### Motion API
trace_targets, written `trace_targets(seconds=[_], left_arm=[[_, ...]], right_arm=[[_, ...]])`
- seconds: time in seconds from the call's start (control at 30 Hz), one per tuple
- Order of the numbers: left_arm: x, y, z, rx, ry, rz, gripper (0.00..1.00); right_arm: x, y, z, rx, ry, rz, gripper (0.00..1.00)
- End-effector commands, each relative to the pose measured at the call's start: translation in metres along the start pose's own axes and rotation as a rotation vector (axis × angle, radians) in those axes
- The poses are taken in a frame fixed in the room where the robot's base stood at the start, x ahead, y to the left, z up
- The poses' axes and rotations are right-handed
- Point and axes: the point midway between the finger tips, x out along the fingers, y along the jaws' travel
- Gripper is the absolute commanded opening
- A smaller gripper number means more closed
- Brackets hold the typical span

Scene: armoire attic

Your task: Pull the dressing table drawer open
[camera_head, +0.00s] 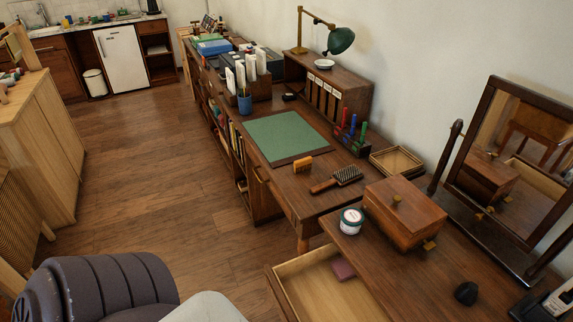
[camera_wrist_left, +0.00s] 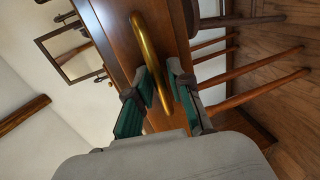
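The dressing table (camera_head: 400,275) stands at the lower right of the head view, with a tilted mirror (camera_head: 518,165) on top. In the left wrist view a curved brass handle (camera_wrist_left: 143,35) stands out from a dark wooden front (camera_wrist_left: 112,28). My left gripper (camera_wrist_left: 160,76) has its two green-padded fingers on either side of this handle, with a gap between them. I cannot tell whether either finger touches it. My right gripper is in neither view.
A wooden box (camera_head: 404,212), a white-and-green jar (camera_head: 351,221) and a black rounded object (camera_head: 466,293) stand on the tabletop. Open floor (camera_head: 150,190) lies to the left.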

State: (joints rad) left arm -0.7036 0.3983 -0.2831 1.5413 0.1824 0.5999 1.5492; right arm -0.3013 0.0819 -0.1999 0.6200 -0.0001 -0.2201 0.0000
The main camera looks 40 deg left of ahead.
Motion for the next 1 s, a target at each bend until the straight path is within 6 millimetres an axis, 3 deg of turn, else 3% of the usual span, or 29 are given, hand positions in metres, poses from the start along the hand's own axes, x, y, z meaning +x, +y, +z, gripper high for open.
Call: trace_targets(seconds=[0.33,0.47,0.8,1.0], left_arm=[[-0.001,0.000,0.001,-0.001,-0.002,0.000,0.36],[-0.009,-0.001,0.001,0.000,-0.003,-0.002,0.36],[-0.078,-0.001,0.001,0.000,-0.003,-0.005,0.36],[-0.109,-0.001,0.001,-0.001,-0.002,-0.003,0.36]], right_arm=[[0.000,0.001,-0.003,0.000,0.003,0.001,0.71],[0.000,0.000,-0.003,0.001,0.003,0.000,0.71],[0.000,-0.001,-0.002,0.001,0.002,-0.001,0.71],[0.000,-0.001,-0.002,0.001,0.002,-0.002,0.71]])
